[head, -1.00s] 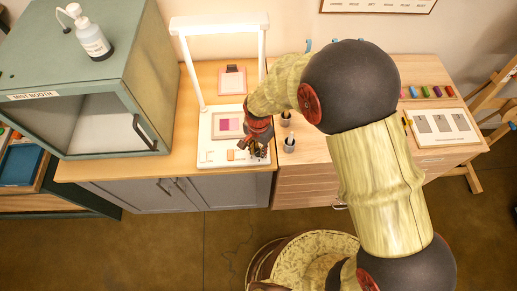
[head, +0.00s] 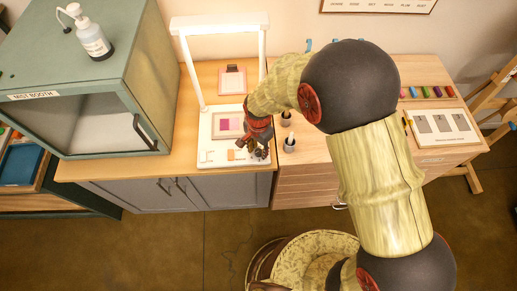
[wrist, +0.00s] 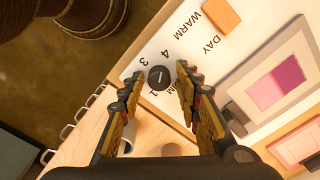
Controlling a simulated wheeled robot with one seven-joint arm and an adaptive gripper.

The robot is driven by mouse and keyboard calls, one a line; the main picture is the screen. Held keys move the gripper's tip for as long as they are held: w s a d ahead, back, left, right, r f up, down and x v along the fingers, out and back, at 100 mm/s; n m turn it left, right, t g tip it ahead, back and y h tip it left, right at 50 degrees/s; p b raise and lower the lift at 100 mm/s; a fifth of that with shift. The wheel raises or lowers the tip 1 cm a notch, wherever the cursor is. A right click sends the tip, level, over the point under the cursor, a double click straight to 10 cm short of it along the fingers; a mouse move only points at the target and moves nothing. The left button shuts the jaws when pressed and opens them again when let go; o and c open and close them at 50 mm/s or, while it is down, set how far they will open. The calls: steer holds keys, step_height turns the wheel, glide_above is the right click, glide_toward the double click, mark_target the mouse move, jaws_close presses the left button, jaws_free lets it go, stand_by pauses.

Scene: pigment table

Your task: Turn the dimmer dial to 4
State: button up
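The dimmer dial (wrist: 160,77) is a small round black knob with a pale mark, on a white panel with printed numbers. I can read 4 and 3 at its upper left and a 1 below it; which number the mark points to is unclear. My gripper (wrist: 160,72) is open, with one finger on each side of the dial and visible gaps to it. In the head view my gripper (head: 256,152) is over the front right corner of the white light stand's base (head: 205,130) and hides the dial.
An orange block (wrist: 221,15) sits between the WARM and DAY labels. A framed pink swatch (head: 229,124) lies on the base. The stand's upright posts (head: 192,75) rise behind. Dark cups (head: 290,142) stand close to the right of my gripper. The mist booth (head: 110,90) is at left.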

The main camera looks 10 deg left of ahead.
mark_target(259, 151)
steer(key=shift+o, duration=0.5)
step_height(259, 151, up, 12)
stand_by(0.4)
steer(key=shift+n, duration=0.3)
